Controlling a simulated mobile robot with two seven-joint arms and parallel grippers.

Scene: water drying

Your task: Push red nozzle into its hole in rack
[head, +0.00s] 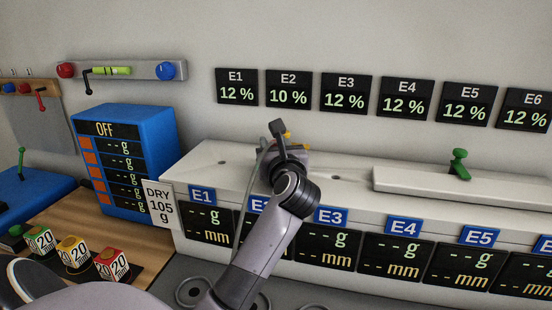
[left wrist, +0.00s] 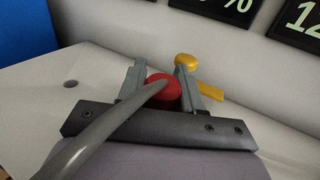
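The red nozzle (left wrist: 164,88) sits between my left gripper's two fingers in the left wrist view, with a grey hose (left wrist: 95,137) running from it to the lower left. My left gripper (left wrist: 162,80) appears shut on it, a finger on each side. In the head view my left gripper (head: 283,140) is over the white rack (head: 215,175), around E2, and the arm hides the red nozzle and whatever hole is below it. A hole (head: 222,162) shows in the rack at E1 and another (head: 310,177) at E3. My right gripper is not in view.
A yellow part (left wrist: 187,62) stands just behind my left gripper, close to its right finger. A green nozzle (head: 459,165) stands at the raised right part of the rack. A blue box (head: 150,125) and a DRY sign (head: 160,205) are left of the rack.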

